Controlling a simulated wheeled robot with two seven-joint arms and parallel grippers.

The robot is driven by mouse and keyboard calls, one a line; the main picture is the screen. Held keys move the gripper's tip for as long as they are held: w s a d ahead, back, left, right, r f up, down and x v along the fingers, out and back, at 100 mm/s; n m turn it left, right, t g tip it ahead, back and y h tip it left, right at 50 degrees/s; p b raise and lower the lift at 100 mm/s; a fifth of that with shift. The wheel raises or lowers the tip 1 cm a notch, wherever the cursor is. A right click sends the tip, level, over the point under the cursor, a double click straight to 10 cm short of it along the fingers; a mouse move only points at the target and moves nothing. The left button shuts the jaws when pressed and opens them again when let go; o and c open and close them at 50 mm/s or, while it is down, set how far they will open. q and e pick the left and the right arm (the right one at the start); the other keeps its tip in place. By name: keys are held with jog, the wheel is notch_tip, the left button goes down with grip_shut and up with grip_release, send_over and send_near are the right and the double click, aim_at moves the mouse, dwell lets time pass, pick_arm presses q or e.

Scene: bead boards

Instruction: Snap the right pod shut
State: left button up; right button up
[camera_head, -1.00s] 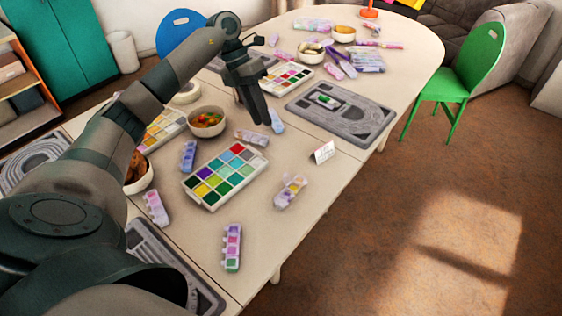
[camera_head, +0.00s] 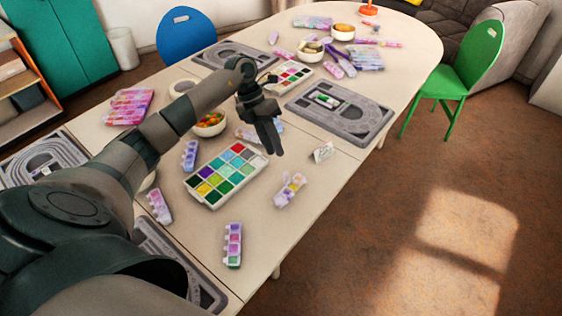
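Several small pastel pods with coloured compartments lie on the table. One pod (camera_head: 290,190) at the right, below the white card, has an uneven top; I cannot tell whether its lid is fully down. Another pod (camera_head: 233,245) lies nearest the front edge, with pink to green compartments. Two more are a pod (camera_head: 160,206) at the left and a pod (camera_head: 190,155) beside the bead tray. My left gripper (camera_head: 275,152) points down above the table, behind and left of the right-hand pod and apart from it. Its fingers look close together, with nothing visible between them. My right gripper is not in view.
A bead tray (camera_head: 205,191) with coloured squares sits mid-table. A white card (camera_head: 323,152) stands near the right edge. A grey board (camera_head: 372,124) lies behind it. A bowl of beads (camera_head: 222,125) is partly behind my arm. The table around the right-hand pod is clear.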

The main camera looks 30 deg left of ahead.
aim_at(287, 178)
pick_arm(q)
jog(key=p+x, duration=0.1)
jog(key=x, duration=0.6)
jog(key=shift+f+p, duration=0.15)
jog(key=shift+p, duration=0.2)
grip_shut()
